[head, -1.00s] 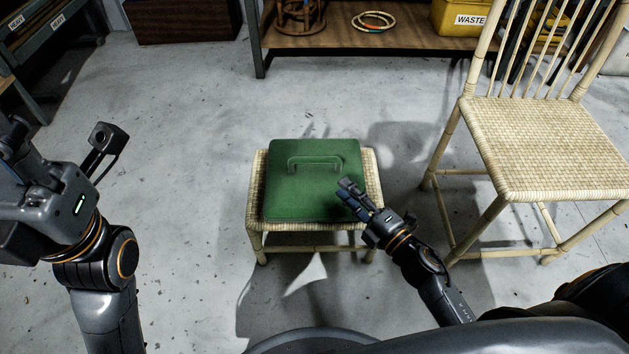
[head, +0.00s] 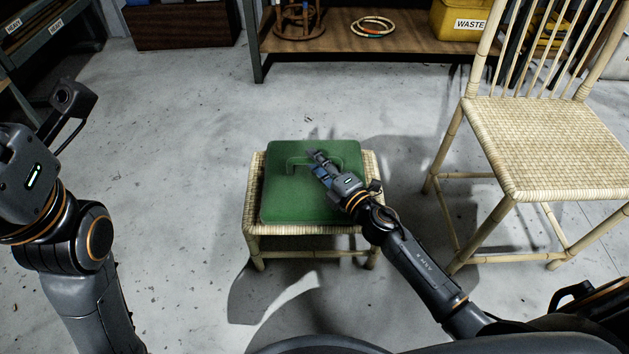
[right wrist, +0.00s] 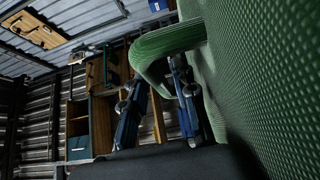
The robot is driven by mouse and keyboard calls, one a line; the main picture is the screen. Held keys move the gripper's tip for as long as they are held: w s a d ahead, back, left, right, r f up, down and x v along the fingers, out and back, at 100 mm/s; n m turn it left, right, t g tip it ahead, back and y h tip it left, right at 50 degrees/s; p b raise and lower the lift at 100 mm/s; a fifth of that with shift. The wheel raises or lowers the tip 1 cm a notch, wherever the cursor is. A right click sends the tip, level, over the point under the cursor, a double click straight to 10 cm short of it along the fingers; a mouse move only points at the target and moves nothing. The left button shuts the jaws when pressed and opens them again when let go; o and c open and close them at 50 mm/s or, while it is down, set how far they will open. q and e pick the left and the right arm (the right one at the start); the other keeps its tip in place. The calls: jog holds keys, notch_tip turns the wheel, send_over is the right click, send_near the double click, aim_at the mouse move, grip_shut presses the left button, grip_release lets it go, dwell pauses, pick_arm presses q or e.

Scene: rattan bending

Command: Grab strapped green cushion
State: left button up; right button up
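The green cushion (head: 285,205) lies flat on a small woven rattan stool (head: 254,205). Its green strap (head: 292,162) stands up as a loop on top, and the right part of it is hidden behind my right gripper (head: 319,162). In the right wrist view the cushion (right wrist: 270,80) fills the right side and the strap (right wrist: 165,42) arches across the top middle. There my right gripper (right wrist: 157,100) has its two blue fingers apart, with the strap's bend close to them; I cannot tell whether they touch it. My left gripper's fingers are outside the head view.
A tall rattan chair (head: 545,150) stands to the right of the stool. Behind is a wooden shelf (head: 330,60) with a rattan ring (head: 373,27) and a yellow waste bin (head: 462,18). The floor left of the stool is clear.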

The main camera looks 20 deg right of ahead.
jog(key=shift+w+a, duration=0.15)
jog(key=shift+w, duration=0.2)
grip_shut()
jog(key=shift+r, duration=0.25)
